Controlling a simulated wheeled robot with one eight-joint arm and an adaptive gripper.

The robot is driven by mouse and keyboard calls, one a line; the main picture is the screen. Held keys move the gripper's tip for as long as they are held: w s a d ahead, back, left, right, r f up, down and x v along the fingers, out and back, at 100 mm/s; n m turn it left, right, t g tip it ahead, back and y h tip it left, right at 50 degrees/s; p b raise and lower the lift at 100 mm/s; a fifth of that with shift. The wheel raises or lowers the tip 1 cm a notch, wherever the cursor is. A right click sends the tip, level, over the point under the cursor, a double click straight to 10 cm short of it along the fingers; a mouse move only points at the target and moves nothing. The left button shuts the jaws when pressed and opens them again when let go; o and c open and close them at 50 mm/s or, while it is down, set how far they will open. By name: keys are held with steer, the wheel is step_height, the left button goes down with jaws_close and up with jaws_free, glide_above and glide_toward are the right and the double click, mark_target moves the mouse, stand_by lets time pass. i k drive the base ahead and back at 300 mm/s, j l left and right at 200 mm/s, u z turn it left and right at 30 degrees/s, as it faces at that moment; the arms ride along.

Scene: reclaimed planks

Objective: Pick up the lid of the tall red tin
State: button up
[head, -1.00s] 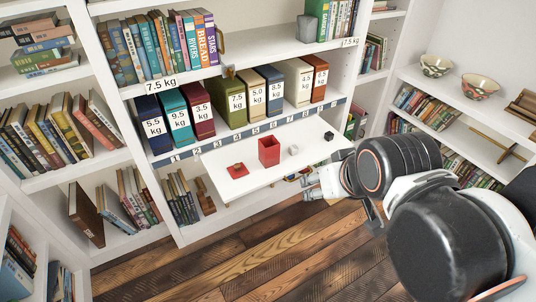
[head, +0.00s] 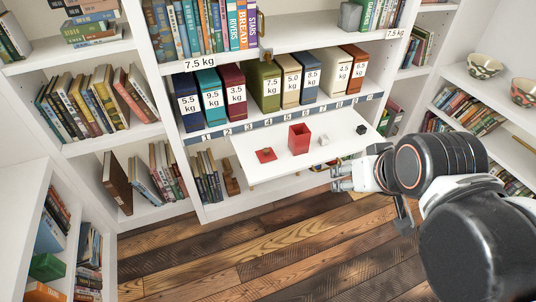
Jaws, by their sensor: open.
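A tall red tin (head: 299,141) stands upright on a white pull-out shelf board (head: 285,171) and looks open at the top. A flat red lid (head: 265,155) with a small raised part on it lies on the board to the left of the tin, apart from it. My gripper (head: 336,178) is open and empty, in front of the board's front edge, to the right of and nearer than the tin and the lid. My arm reaches in from the right.
A small pale cube (head: 324,140) and a small black block (head: 361,129) sit on the board right of the tin. Several weight-labelled binders (head: 264,86) stand on the shelf behind. The wooden floor (head: 250,250) in front is clear.

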mark_target(265, 155)
steer(key=i+j, duration=0.7)
steer(key=j, duration=0.1)
